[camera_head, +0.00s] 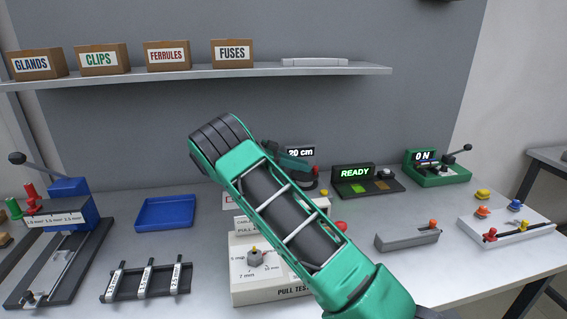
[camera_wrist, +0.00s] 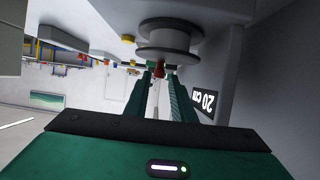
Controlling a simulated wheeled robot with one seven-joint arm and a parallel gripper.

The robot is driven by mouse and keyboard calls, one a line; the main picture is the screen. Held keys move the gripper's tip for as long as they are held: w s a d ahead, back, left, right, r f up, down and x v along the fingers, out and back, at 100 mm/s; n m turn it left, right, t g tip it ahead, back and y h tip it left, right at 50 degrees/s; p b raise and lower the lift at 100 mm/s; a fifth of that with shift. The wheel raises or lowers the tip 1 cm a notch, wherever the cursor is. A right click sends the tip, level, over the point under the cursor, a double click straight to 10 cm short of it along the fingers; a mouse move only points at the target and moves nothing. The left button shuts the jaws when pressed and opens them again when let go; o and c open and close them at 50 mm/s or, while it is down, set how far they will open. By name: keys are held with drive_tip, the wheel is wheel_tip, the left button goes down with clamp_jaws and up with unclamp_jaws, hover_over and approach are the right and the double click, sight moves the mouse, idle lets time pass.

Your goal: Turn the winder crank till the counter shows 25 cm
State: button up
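The counter (camera_head: 300,153) reads 20 cm in the head view; it shows upside down in the wrist view (camera_wrist: 207,102), also at 20 cm. The winder's grey spool (camera_wrist: 168,40) fills the top middle of the wrist view. The red crank knob (camera_wrist: 160,71) sits between my fingertips, just below the spool in the picture. My gripper (camera_wrist: 160,78) appears closed around this knob, with one finger on each side. In the head view my green arm hides most of the winder, and only part of my gripper (camera_head: 292,163) shows near the counter.
A pull tester (camera_head: 250,290) stands in front of the winder, partly behind my arm. A READY panel (camera_head: 354,172) and a green lever device (camera_head: 437,170) stand to the right. A blue tray (camera_head: 165,213) lies left. A shelf (camera_head: 200,73) with labelled boxes runs above.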

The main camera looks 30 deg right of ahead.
drive_tip(key=v, duration=0.7)
drive_tip(key=shift+w+a, duration=0.2)
drive_tip(key=shift+a, duration=0.15)
